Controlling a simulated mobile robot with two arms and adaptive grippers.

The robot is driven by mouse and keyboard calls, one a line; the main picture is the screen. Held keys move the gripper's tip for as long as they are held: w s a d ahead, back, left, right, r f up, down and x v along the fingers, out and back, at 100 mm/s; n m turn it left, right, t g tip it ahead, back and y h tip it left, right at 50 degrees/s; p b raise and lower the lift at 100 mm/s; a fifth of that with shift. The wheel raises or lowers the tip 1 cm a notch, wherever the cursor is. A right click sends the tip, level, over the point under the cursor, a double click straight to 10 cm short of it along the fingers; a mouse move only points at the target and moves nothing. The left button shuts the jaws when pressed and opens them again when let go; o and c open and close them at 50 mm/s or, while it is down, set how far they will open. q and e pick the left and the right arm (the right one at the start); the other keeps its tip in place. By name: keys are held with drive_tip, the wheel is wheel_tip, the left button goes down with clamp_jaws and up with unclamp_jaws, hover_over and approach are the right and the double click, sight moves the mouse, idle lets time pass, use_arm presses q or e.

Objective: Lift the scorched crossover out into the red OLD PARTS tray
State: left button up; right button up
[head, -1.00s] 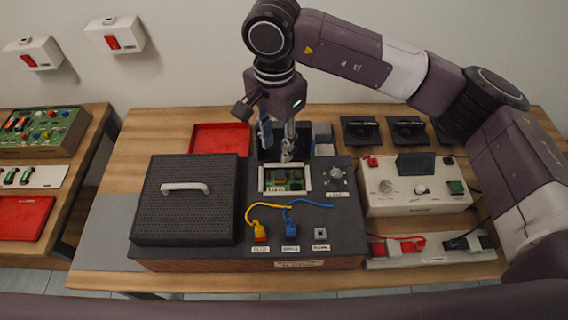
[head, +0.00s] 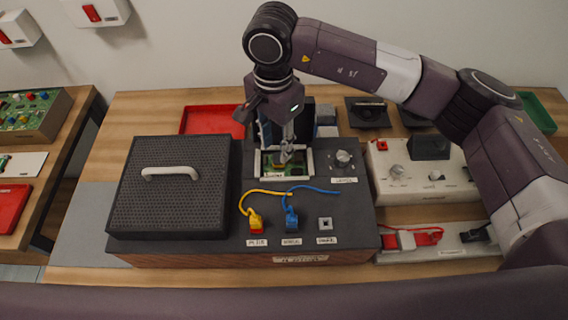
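The crossover, a green circuit board (head: 270,165), sits in a white-framed bay (head: 285,177) in the top of the dark hifi unit (head: 350,215). Scorch marks on it are too small to make out. My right gripper (head: 287,154) points down over the board, its tips at or just above it and covering part of it. I cannot tell whether the fingers touch or grip it. The red tray (head: 205,121) lies on the bench behind the unit, left of my gripper, and its visible floor looks empty. My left gripper is not in view.
A black grille cover with a white handle (head: 171,173) fills the unit's left side. Yellow (head: 256,222) and blue (head: 292,219) plugs trail wires just in front of the bay. A knob (head: 343,160) stands to its right. A white control box (head: 420,175) is farther right.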

sight(277, 158)
drive_tip(key=shift+f+p, duration=0.3)
drive_tip(key=shift+f, duration=0.1)
wheel_tip(277, 158, down, 4)
drive_tip(key=shift+d+r+p, duration=0.1)
drive_tip(key=shift+d+p, duration=0.05)
drive_tip(key=shift+p, duration=0.75)
drive_tip(key=shift+w+f, duration=0.1)
drive_tip(key=shift+f, duration=0.35)
clamp_jaws()
